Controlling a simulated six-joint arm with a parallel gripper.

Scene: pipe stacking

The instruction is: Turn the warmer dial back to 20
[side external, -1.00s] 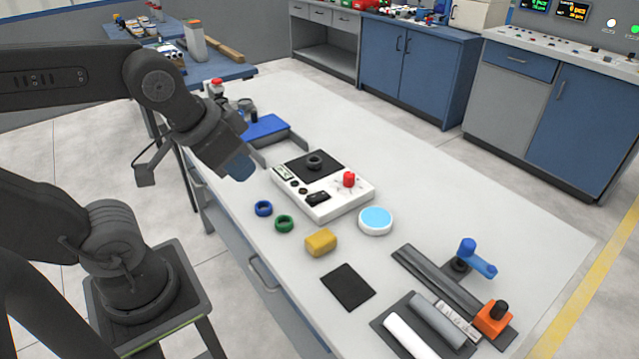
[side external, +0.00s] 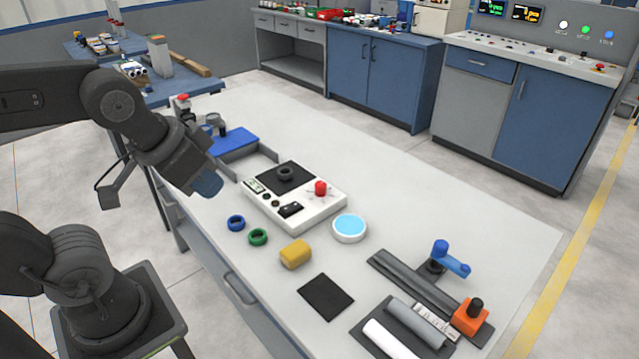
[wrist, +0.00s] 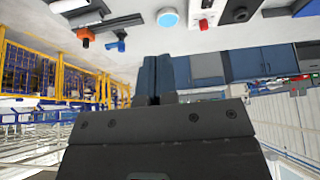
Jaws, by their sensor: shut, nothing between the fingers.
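The white warmer box (side external: 311,208) has a black plate with a dark ring (side external: 285,174) on it. A red dial (side external: 320,188) sits near its right corner, with small marks around it. The number the dial points to is too small to read. My gripper (side external: 207,187) is in the air left of the warmer, apart from it. Its blue fingers are together and hold nothing. In the wrist view the shut fingers (wrist: 160,76) point toward the room, and the red dial (wrist: 204,24) shows at the top edge.
A blue ring (side external: 236,223), green ring (side external: 257,237), yellow block (side external: 296,254) and round light-blue-topped disc (side external: 349,228) lie near the warmer. A blue tray (side external: 233,140) stands behind. A blue-handled valve (side external: 450,258), orange block (side external: 470,317) and pipes (side external: 413,325) occupy the front right.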

